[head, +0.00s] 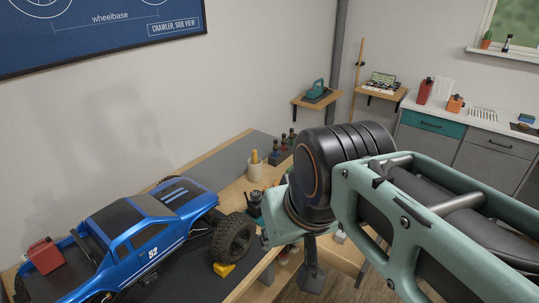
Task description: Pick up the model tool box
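A small red box with a dark handle (43,256), which looks like the model tool box, sits in the rear bed of the blue crawler (145,235) at the lower left in the head view. My arm comes in from the right and bends down over the bench's right side, to the right of the crawler. Dark parts show below my wrist, but I cannot tell whether they are my gripper's fingers. The gripper's opening is hidden, and nothing of my arm is near the red box.
The crawler stands on a wooden bench with a grey mat (228,160). A yellow block (223,270) lies by its front wheel. A cream cup (256,171) and several small bottles stand farther back. Wall shelves and a counter (480,125) are behind at right.

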